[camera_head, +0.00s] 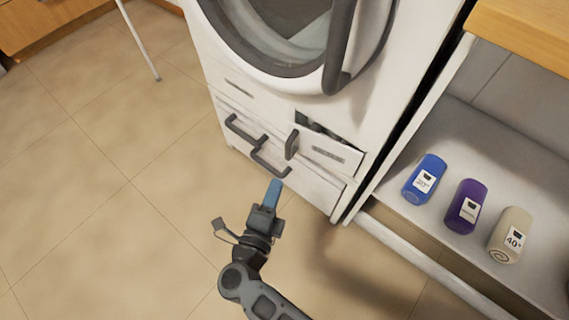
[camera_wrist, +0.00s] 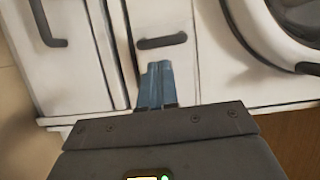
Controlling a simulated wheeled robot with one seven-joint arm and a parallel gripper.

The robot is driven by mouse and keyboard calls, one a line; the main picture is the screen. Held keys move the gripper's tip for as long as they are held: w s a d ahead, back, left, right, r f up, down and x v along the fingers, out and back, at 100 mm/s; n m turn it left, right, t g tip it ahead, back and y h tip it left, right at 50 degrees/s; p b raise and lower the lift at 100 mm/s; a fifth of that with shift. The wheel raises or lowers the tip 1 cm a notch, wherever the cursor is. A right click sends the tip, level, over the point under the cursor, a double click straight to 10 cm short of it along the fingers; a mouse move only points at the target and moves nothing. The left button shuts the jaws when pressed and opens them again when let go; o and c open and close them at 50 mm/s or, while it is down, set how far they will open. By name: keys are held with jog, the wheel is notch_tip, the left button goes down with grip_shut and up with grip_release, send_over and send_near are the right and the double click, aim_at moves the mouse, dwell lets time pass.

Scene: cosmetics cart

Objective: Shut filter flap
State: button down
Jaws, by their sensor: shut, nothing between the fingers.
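The filter flap (camera_head: 328,153) is a small white panel with a dark handle and a grey label, low on the right of the white washing machine's front. It leans out at its top, and a dark gap (camera_head: 318,127) shows above it. My gripper (camera_head: 274,187) has its blue fingers shut with nothing between them. It is in front of the machine, below and left of the flap's handle in the head view, apart from the flap. In the wrist view the fingers (camera_wrist: 157,72) point at a white panel with a dark handle (camera_wrist: 162,41); I cannot tell which panel this is.
Two dark bar handles (camera_head: 240,128) (camera_head: 268,160) sit on the lower front, left of the flap. The round door (camera_head: 290,35) is above. The tiled floor at left is clear.

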aim_at(286, 153)
jog(key=b+x, duration=0.2)
jog(key=x, duration=0.5)
jog(key=shift+w, duration=0.15)
jog(key=shift+w+d+f+m+g+h+b, duration=0.1)
jog(key=shift+w+m+g+h+b, duration=0.2)
jog(key=shift+w+m+h+b, duration=0.35)
jog(key=shift+w+d+f+m+g+h+b, duration=0.1)
jog(key=shift+w+m+g+h+b, duration=0.2)
jog(key=shift+w+h, duration=0.55)
jog(key=shift+w+d+r+m, duration=0.15)
jog(key=shift+w+r+m, duration=0.1)
jog(key=shift+w, duration=0.15)
